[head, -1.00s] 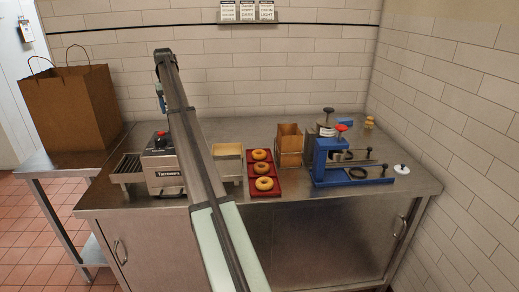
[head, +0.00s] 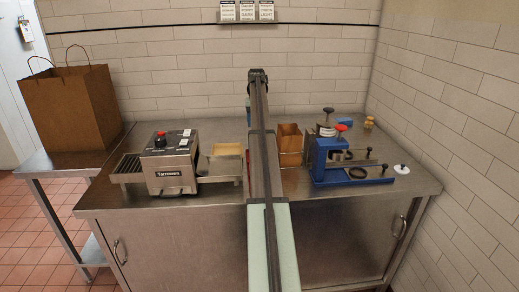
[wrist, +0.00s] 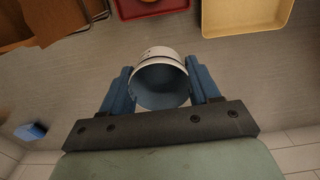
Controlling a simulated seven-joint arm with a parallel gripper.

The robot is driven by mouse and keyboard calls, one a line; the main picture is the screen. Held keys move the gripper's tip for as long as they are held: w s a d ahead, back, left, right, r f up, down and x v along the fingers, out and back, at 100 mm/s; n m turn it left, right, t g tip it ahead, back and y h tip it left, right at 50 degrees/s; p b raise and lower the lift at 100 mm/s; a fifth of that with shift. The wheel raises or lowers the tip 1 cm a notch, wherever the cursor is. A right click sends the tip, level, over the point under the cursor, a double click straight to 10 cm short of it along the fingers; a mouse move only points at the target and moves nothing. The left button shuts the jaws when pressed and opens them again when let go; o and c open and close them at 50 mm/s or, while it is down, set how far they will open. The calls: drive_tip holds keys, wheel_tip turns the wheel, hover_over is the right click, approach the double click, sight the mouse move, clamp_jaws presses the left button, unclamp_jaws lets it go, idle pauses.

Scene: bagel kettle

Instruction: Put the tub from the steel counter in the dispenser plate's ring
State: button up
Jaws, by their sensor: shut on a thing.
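My gripper (wrist: 160,90) is shut on a white tub (wrist: 158,62) in the wrist view. A blue finger lies on each side of the tub, and its open round mouth shows. In the head view my arm hides the tub and nearly all of the gripper, near the back middle of the counter. The blue dispenser (head: 322,158) stands on the steel counter (head: 225,215) at the right. Its low blue plate (head: 340,181) reaches right and carries a dark ring (head: 357,173), which looks empty. The tub is well left of the ring.
A toaster (head: 170,165) stands left, with a cream tray (head: 227,150) beside it. The red bagel tray (wrist: 150,5) is mostly hidden by my arm in the head view. A wooden box (head: 290,140) stands between arm and dispenser. A white-topped piece (head: 401,169) lies right of the plate.

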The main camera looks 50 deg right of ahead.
drive_tip(key=shift+s+d+f, duration=0.4)
drive_tip(key=shift+s+f, duration=0.05)
drive_tip(key=shift+s, duration=0.1)
drive_tip(key=shift+f, duration=4.75)
drive_tip(key=o, duration=1)
drive_tip(key=shift+f, duration=0.1)
drive_tip(key=shift+o, duration=0.4)
wheel_tip(320, 180, up, 12)
drive_tip(key=shift+r, duration=0.15)
